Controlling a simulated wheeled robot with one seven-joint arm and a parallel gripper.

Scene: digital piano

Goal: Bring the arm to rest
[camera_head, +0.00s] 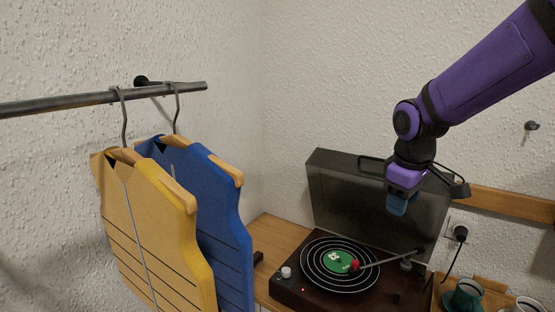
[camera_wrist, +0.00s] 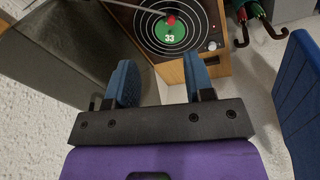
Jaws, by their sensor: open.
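My purple arm reaches in from the upper right in the head view. My gripper (camera_head: 399,205) hangs in the air above the right part of the record player (camera_head: 300,291), in front of its raised dark lid (camera_head: 350,185). In the wrist view the two blue fingers of my gripper (camera_wrist: 160,84) stand apart with nothing between them. The record (camera_wrist: 192,35), with its green label, lies on the platter beyond the fingertips. The tonearm's red head rests over the label.
A yellow vest (camera_head: 150,230) and a blue vest (camera_head: 215,200) hang from a metal rail (camera_head: 60,105) at the left. Cups (camera_head: 466,294) stand at the lower right by a wall plug (camera_head: 460,233). A wooden wall strip (camera_head: 510,203) runs behind my arm. Umbrella handles (camera_wrist: 262,20) show in the wrist view.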

